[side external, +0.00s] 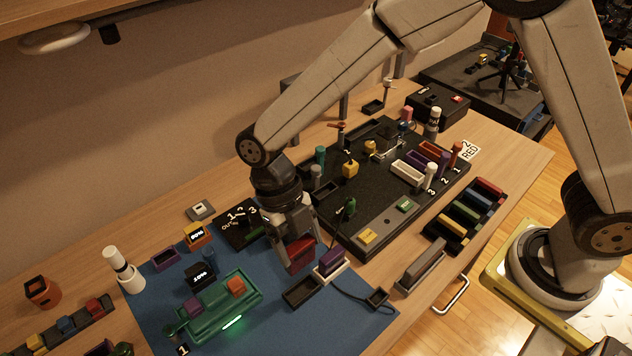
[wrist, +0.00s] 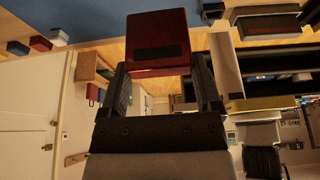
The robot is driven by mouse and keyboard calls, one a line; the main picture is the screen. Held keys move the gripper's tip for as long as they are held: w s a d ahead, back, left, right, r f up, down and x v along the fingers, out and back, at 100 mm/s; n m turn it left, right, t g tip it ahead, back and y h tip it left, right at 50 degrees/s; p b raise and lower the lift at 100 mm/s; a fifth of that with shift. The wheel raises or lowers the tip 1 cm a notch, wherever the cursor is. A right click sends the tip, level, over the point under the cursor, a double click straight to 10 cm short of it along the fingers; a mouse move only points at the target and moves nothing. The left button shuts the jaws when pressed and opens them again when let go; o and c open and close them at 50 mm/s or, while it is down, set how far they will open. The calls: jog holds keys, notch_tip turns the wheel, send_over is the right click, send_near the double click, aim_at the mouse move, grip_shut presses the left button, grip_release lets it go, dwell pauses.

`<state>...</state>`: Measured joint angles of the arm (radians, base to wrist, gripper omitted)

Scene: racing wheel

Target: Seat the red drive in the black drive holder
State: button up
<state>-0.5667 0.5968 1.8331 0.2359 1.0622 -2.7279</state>
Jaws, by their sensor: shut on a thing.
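My gripper (side external: 296,243) is shut on the red drive (side external: 301,256) and holds it over the blue mat (side external: 345,318). In the wrist view the red drive (wrist: 158,38) sits between the two fingers and sticks out past their tips. The black drive holder (side external: 302,291) is an open, empty-looking tray on the mat, just below the red drive in the side view. The gap between the drive and the holder is hard to judge. A purple drive (side external: 331,262) stands in a white holder (side external: 331,272) right beside the black one.
A green lit tray (side external: 222,305) with an orange block lies left of the black holder. A black board (side external: 385,220) with several blocks and pegs stands behind and to the right. The mat's front is clear.

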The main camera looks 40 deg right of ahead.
jog(key=shift+f, duration=1.15)
jog(key=shift+f, duration=0.2)
jog(key=shift+f, duration=2.7)
jog(key=shift+f, duration=1.4)
jog(key=o, duration=1.1)
jog(key=shift+v, duration=3.85)
jog(key=shift+d, duration=0.1)
